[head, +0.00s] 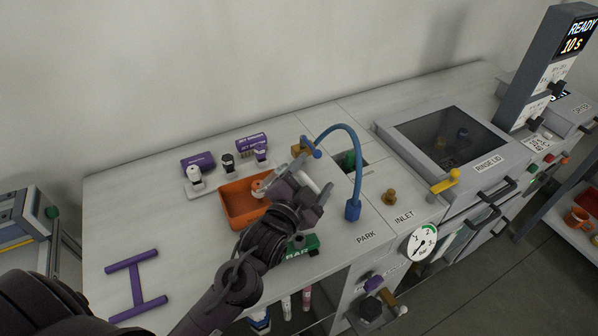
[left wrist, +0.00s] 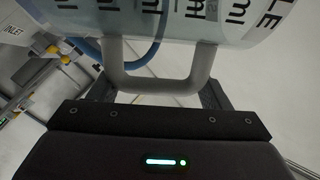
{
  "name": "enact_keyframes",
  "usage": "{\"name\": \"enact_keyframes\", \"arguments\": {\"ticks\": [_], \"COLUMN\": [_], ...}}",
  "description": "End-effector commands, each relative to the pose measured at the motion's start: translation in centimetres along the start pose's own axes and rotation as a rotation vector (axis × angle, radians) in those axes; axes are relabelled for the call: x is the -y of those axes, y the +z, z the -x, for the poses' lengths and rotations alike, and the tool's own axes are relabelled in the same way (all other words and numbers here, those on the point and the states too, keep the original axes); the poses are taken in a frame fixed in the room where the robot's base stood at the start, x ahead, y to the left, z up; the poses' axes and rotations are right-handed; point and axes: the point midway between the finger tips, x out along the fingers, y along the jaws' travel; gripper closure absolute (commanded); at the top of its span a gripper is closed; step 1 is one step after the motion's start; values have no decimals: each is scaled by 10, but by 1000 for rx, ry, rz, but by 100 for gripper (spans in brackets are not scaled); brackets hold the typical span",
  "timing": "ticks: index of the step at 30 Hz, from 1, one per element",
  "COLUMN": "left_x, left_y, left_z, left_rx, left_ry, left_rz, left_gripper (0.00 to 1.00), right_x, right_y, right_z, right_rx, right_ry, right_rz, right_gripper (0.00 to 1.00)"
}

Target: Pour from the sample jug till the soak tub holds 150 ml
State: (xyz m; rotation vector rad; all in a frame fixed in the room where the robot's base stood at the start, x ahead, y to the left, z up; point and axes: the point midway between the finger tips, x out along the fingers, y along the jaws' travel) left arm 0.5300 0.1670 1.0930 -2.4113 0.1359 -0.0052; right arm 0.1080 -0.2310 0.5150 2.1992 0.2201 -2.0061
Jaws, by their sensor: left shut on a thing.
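The soak tub appears to be the orange tray (head: 236,214) on the board. My left gripper (head: 308,198) is at its right side, above the board. It is shut on the grey handle of the sample jug, a pale, see-through vessel with black ml marks in the left wrist view (left wrist: 190,22). In the head view the jug is mostly hidden by my gripper, and its tilt and any stream are hard to tell. The liquid level in the tub cannot be read. My right gripper is not in view.
A blue hose tap (head: 355,165) arches just right of my gripper. Purple packs (head: 198,163) and small bottles (head: 227,162) stand behind the tray. A purple frame (head: 137,285) lies at front left. The rinse unit (head: 445,140) stands to the right.

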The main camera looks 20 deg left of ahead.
Motion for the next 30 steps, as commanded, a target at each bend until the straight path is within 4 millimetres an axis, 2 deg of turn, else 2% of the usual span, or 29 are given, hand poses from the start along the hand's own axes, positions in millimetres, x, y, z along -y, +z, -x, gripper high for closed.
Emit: {"name": "enact_keyframes", "arguments": {"ticks": [15, 30], "left_x": [18, 25], "left_y": [-4, 0], "left_z": [0, 0], "left_rx": [-3, -3], "left_ry": [2, 6], "left_rz": [120, 200], "left_gripper": [72, 72], "right_x": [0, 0], "right_y": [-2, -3], "right_z": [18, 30], "right_rx": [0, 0], "right_ry": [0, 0], "right_rz": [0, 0], "right_gripper": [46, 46]}}
